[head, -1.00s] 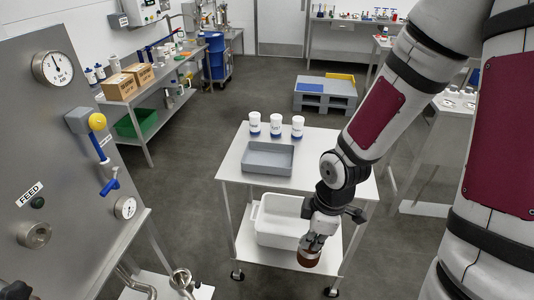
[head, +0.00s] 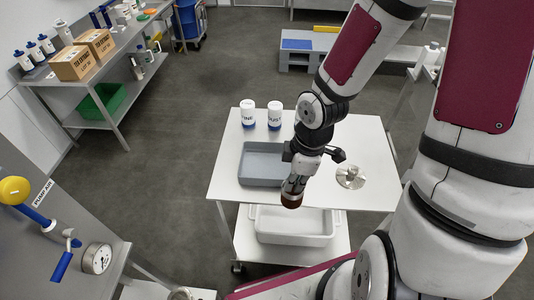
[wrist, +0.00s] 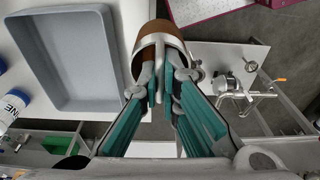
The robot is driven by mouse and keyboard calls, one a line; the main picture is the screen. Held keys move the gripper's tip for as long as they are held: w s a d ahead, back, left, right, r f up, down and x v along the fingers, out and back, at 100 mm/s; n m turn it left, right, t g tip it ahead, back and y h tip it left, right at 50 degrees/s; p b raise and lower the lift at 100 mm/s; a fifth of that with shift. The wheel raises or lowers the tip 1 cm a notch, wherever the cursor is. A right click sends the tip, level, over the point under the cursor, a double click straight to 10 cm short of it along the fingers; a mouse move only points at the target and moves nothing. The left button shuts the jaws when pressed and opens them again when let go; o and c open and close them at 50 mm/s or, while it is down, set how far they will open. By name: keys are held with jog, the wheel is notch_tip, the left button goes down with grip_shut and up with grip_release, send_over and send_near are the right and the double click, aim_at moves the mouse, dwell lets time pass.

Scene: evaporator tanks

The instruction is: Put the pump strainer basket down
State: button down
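The pump strainer basket (head: 291,200) is a brown cylinder with a steel rim and a steel crossbar. My gripper (head: 294,185) is shut on its bar and holds it below the wrist, at the front edge of the cart's top in the picture. In the wrist view the basket (wrist: 168,38) shows beyond the green finger pads of my gripper (wrist: 165,88). An empty grey tray (head: 262,160) lies on the cart just left of my gripper. It also shows at the left of the wrist view (wrist: 78,58). The basket appears outside the tray; its height above the cart is unclear.
White bottles (head: 248,113) stand behind the tray. A steel knobbed part (head: 350,178) lies on the cart's right side, with bare top around it. A white bin (head: 292,222) sits on the lower shelf.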

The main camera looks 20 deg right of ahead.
jog(key=shift+w+a+f+b, duration=0.1)
jog(key=shift+w+f+b, duration=0.75)
jog(key=shift+w, duration=1.85)
jog(key=shift+w+f+b, duration=0.75)
jog(key=shift+w+f, duration=0.05)
jog(key=shift+w, duration=1.85)
jog(key=shift+w+a+f+b, duration=0.1)
jog(key=shift+w+f+b, duration=0.75)
jog(key=shift+w, duration=1.85)
jog(key=shift+f, duration=0.15)
jog(key=c, duration=1.8)
grip_release()
jog(key=shift+c, duration=0.2)
jog(key=shift+o, duration=0.2)
notch_tip(320, 180, up, 12)
jog(key=d+p, duration=0.1)
jog(key=p, duration=0.1)
jog(key=s+r+m+t+h, duration=0.1)
jog(key=s+r+m+t, duration=0.4)
jog(key=s+r+m, duration=0.8)
jog(key=s+r, duration=0.6)
jog(key=shift+s+r+m, duration=0.15)
jog(key=shift+m, duration=0.25)
